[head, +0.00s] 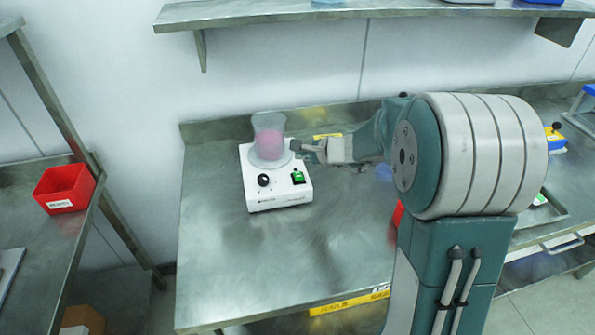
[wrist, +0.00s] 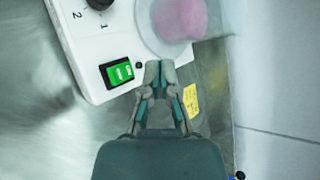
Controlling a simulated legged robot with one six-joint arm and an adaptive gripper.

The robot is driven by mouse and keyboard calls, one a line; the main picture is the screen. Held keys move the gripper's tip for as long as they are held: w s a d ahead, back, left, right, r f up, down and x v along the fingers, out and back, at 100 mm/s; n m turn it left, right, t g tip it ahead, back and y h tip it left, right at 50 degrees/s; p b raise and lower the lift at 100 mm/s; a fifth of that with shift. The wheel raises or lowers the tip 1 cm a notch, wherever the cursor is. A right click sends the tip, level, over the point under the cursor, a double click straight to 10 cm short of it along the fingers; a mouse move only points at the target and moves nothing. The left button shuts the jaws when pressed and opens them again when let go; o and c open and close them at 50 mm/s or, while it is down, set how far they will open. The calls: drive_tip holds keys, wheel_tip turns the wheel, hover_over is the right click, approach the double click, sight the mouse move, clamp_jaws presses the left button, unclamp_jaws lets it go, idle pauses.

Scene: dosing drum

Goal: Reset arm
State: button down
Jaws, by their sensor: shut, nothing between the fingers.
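A white device (head: 276,190) with a black knob (head: 264,180) and a green switch (head: 298,177) stands on the steel table. A clear beaker (head: 269,125) with pink contents stands on its round plate. In the wrist view the green switch (wrist: 118,72) is lit, and the pink contents (wrist: 180,18) are partly cut off at the top. My gripper (head: 297,145) is shut and empty, beside the beaker and near the device's right side. In the wrist view its fingertips (wrist: 160,66) meet just right of the switch; I cannot tell whether they touch the device.
A red bin (head: 65,188) sits on the left bench. A wall shelf (head: 370,10) runs above the table. A red object (head: 396,216) shows partly behind my arm. The table's front left area (head: 230,270) is clear.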

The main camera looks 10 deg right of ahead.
drive_tip(key=shift+s+r, duration=0.1)
drive_tip(key=shift+r, duration=0.05)
idle(0.3)
drive_tip(key=s+a+r+n+g, duration=0.25)
drive_tip(key=s+r+n, duration=0.2)
drive_tip(key=s, duration=0.35)
drive_tip(key=s+a+r+n+g, duration=0.1)
drive_tip(key=s+a+r+n, duration=0.25)
drive_tip(key=s+n, duration=0.35)
drive_tip(key=s+d+n+h, duration=0.2)
drive_tip(key=s+n+h, duration=0.1)
drive_tip(key=s, duration=0.5)
drive_tip(key=s+d+n+h, duration=0.3)
drive_tip(key=s, duration=0.6)
drive_tip(key=shift+d+r, duration=0.15)
drive_tip(key=shift+d, duration=0.1)
drive_tip(key=shift+s+g, duration=0.1)
drive_tip(key=shift+g, duration=0.15)
